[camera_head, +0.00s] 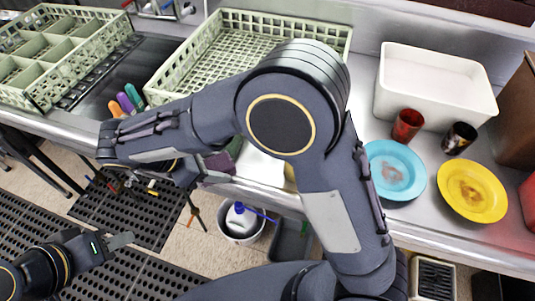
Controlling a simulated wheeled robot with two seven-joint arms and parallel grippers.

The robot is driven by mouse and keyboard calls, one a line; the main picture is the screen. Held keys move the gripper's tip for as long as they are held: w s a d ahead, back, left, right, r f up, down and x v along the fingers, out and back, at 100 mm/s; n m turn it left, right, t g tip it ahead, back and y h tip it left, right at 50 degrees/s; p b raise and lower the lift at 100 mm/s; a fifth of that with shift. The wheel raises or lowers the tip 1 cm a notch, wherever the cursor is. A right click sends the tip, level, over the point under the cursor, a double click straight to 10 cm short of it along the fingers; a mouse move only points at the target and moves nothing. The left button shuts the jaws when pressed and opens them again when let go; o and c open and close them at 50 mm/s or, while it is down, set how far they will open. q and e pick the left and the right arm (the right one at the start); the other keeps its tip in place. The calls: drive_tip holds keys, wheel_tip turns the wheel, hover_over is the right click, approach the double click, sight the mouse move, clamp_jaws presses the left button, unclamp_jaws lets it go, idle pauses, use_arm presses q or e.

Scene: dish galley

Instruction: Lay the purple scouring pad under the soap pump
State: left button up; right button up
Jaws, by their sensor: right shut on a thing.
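The purple scouring pad (221,162) shows as a dark purple patch near the counter's front edge, beside a green item. My right arm crosses the middle of the view, and its gripper (198,172) is at the left side of the pad, shut on it; the fingertips are mostly hidden. I cannot make out the soap pump on the counter; my right arm covers much of that area. My left gripper (120,241) is low at the left, over the floor mats and away from the counter; its jaw gap cannot be made out.
Green dish racks (185,82) stand at the back left. A white tub (436,84), red cup (407,125), dark cup (459,138), blue plate (394,170) and yellow plate (472,191) are at right. A bucket (240,231) with a white bottle stands on the floor.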

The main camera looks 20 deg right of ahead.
drive_tip(key=d, duration=0.4)
drive_tip(key=w+d, duration=0.1)
drive_tip(key=d, duration=0.3)
drive_tip(key=w+d+p, duration=0.1)
drive_tip(key=d, duration=0.2)
drive_tip(key=shift+w+d, duration=0.1)
drive_tip(key=shift+d, duration=0.3)
drive_tip(key=shift+f, duration=1.75)
drive_tip(key=shift+f, duration=0.2)
drive_tip(key=o, duration=1)
